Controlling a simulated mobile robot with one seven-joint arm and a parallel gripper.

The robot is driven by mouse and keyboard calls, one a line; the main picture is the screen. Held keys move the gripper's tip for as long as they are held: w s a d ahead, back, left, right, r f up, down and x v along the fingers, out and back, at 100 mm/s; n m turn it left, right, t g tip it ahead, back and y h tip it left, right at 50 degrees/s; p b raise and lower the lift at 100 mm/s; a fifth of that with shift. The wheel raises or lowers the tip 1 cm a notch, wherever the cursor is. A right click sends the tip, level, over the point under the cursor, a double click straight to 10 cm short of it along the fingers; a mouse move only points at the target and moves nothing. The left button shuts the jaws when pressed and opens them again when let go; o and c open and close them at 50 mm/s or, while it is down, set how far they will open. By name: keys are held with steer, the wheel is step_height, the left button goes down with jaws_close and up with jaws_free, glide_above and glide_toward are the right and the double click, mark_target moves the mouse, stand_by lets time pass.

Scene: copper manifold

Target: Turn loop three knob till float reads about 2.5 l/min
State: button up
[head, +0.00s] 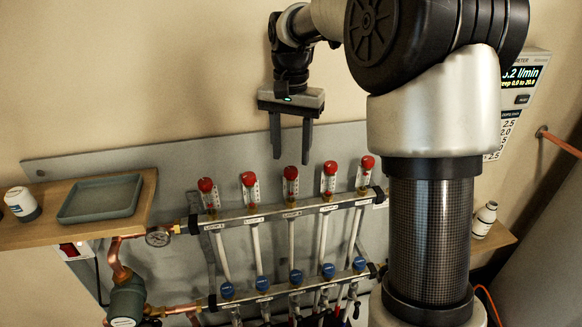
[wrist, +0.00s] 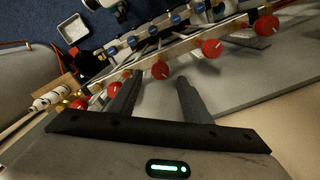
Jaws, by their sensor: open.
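A manifold bar (head: 300,208) carries a row of upright flow gauges with red knobs on top. The middle red knob (head: 291,172) appears to be loop three's, though the labels are too small to read surely. Its clear gauge tube (head: 291,188) is visible, but I cannot read its float. My gripper (head: 291,157) points down, open and empty, just above the middle knob in the head view. In the wrist view the middle red knob (wrist: 160,70) shows between my open fingertips (wrist: 160,78), seemingly untouched.
Neighbouring red knobs stand close on both sides, such as one at left (head: 249,178) and one at right (head: 329,167). Blue caps (head: 295,276) line the lower bar. A meter display (head: 523,78) is partly hidden by my arm. A shelf (head: 145,205) holds a tray (head: 101,216).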

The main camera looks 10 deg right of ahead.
mark_target(290, 169)
steer(key=shift+f, duration=2)
steer(key=c, duration=1)
steer(key=shift+c, duration=0.2)
steer(key=shift+r, duration=0.1)
steer(key=n+p, duration=0.3)
steer(key=n, duration=0.1)
steer(key=shift+r+n, duration=0.1)
steer(key=shift+n, duration=0.2)
steer(key=n+p, duration=0.2)
steer(key=n, duration=0.3)
steer(key=shift+a+p, duration=0.1)
steer(key=shift+p, duration=0.3)
steer(key=shift+w+n, duration=0.1)
steer(key=shift+n, duration=0.3)
